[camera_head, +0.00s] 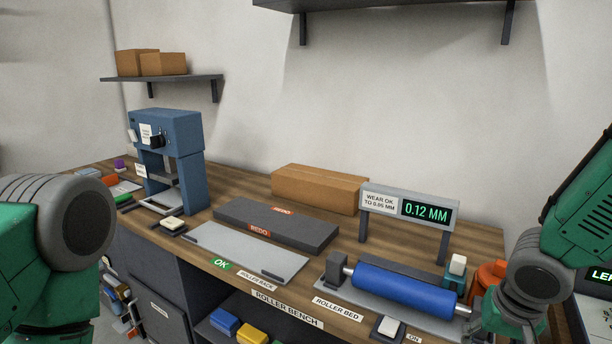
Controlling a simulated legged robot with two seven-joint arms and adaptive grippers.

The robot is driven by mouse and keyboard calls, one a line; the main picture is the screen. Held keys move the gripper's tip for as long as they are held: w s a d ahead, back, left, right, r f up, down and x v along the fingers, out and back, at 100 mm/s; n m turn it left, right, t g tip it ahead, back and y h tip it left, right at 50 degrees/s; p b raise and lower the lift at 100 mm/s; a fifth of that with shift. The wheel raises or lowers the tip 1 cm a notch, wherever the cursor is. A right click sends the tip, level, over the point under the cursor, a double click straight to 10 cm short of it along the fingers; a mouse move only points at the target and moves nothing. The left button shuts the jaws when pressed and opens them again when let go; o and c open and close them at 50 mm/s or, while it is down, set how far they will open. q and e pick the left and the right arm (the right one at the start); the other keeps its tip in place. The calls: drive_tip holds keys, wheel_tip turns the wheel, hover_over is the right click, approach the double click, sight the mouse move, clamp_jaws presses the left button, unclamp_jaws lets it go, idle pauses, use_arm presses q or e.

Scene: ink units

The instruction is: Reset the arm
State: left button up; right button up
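My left arm shows at the left edge as green links and a large grey joint. Its gripper is outside the picture. My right arm comes in at the right edge, with a grey joint in front of the bench's right end and a green link below it. No held object shows. A blue roller (404,283) lies in the roller bed (345,293), left of my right arm. The display (425,211) behind it reads 0.12 MM.
The wooden bench (222,244) carries a blue press (181,132), a dark REDO rack (300,222), a grey OK rack (238,248) and a cardboard box (320,186). An orange object (490,274) sits close to my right arm. Wall shelves hang above.

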drive_tip(key=s+a+f+n+g, duration=0.1)
drive_tip(key=s+f+n, duration=0.1)
drive_tip(key=s+f, duration=0.9)
drive_tip(key=s+a+f+n+b, duration=0.1)
drive_tip(key=s+a+f+n, duration=0.1)
drive_tip(key=s+f, duration=0.9)
drive_tip(key=shift+s+n+g, duration=0.4)
drive_tip(key=shift+s+n, duration=0.3)
drive_tip(key=shift+s, duration=0.25)
drive_tip(key=shift+w+d, duration=0.1)
drive_tip(key=shift+d, duration=0.05)
